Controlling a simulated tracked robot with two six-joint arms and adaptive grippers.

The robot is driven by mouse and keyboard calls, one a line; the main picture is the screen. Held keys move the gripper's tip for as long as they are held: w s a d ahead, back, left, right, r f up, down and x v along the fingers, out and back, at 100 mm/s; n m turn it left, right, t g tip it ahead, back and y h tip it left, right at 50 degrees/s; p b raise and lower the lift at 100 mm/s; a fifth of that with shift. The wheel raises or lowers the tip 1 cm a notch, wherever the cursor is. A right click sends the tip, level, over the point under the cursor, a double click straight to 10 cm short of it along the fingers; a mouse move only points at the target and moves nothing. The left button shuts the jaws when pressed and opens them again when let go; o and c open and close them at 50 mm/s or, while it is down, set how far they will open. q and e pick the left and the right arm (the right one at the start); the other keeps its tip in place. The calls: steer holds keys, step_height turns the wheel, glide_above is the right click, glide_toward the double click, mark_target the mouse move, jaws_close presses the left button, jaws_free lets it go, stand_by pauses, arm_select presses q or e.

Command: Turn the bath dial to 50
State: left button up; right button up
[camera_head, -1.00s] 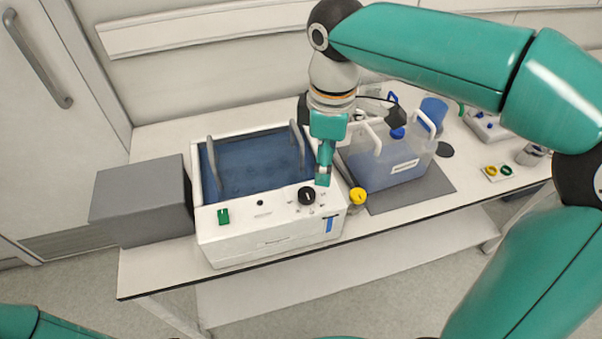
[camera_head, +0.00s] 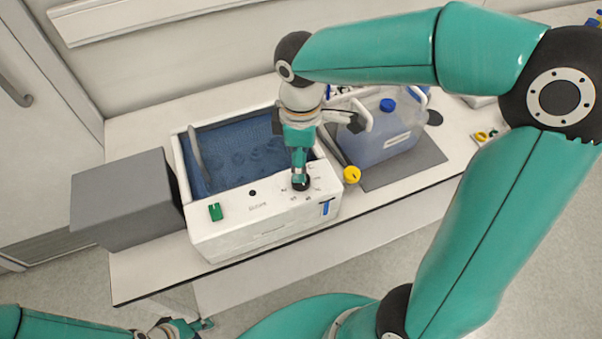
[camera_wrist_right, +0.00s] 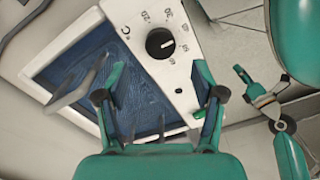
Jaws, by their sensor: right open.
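The bath dial is a black round knob on the white front panel of the water bath (camera_head: 235,235). In the right wrist view the dial (camera_wrist_right: 160,43) shows a white pointer mark aimed right, with printed numbers around it; the exact reading is unclear. My right gripper (camera_head: 300,178) hangs above the dial in the head view and partly covers it. In its wrist view my right gripper (camera_wrist_right: 160,78) is open and empty, with the dial ahead between its fingers, apart from them. My left gripper (camera_head: 190,326) is low at the left, away from the bath; its fingers look spread in the wrist view.
A green switch (camera_head: 215,212) is on the same panel. A grey box (camera_head: 125,200) stands left of the bath. A yellow-capped bottle (camera_head: 351,176) and a blue-capped clear container (camera_head: 385,135) stand to its right. The bench front edge is clear.

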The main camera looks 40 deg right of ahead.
mark_target(298, 186)
step_height(298, 186, down, 7)
steer(key=shift+r, duration=0.15)
steer(key=c, duration=1.1)
steer(key=shift+c, duration=0.2)
steer(key=m+b, duration=0.2)
steer(key=m, duration=0.2)
steer(key=shift+b, duration=0.3)
steer(key=m+b, duration=0.2)
steer(key=m, duration=0.2)
steer(key=shift+m, duration=0.4)
steer(key=shift+r, duration=0.1)
